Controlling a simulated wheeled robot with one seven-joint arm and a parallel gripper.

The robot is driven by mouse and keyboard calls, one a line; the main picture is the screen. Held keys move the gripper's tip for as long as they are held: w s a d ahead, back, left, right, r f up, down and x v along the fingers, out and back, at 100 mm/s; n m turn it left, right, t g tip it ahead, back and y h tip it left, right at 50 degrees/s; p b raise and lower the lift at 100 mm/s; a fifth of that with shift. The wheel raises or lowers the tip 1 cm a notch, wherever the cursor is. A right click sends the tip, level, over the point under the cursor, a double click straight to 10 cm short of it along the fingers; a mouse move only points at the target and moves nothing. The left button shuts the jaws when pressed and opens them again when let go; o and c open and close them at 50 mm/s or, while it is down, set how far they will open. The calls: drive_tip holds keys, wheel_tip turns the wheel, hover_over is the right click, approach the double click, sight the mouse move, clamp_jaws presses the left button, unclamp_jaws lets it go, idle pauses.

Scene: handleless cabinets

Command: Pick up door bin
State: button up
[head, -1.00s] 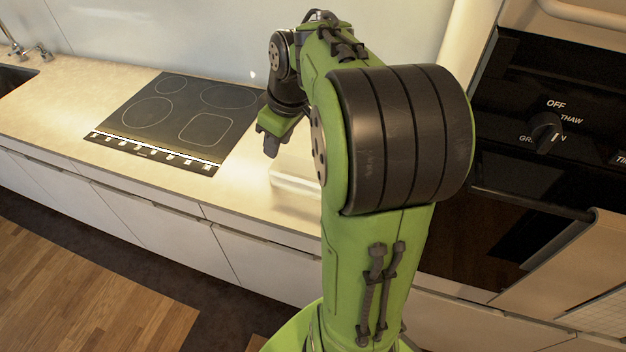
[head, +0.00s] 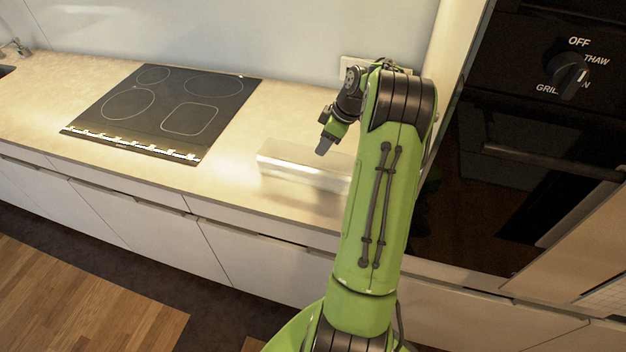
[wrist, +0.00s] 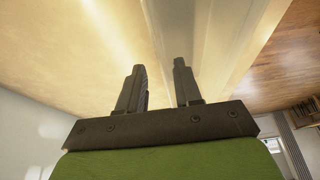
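The door bin (head: 288,172) is a long, pale, see-through box on the countertop, right of the cooktop. My arm hides its right end in the head view. My gripper (head: 323,147) is above the bin, tilted downward. In the wrist view, my gripper (wrist: 158,68) has its two dark fingers apart. The pale bin (wrist: 215,45) shows beyond the fingers and to the right. No grasp on it is visible, and I cannot tell whether a finger touches it.
A black cooktop (head: 165,110) lies on the countertop (head: 225,185) left of the bin. A black oven (head: 530,150) with a knob stands at the right. White drawers (head: 250,262) run below the countertop. A wall socket (head: 350,66) is behind my arm.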

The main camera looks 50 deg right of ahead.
sight(310, 164)
drive_tip(key=shift+b+x, duration=0.35)
drive_tip(key=shift+x, duration=0.65)
drive_tip(key=b+x, duration=0.3)
drive_tip(key=x, duration=0.2)
drive_tip(key=shift+s+b, duration=0.15)
drive_tip(key=shift+b, duration=0.25)
drive_tip(key=shift+r, duration=0.1)
clamp_jaws()
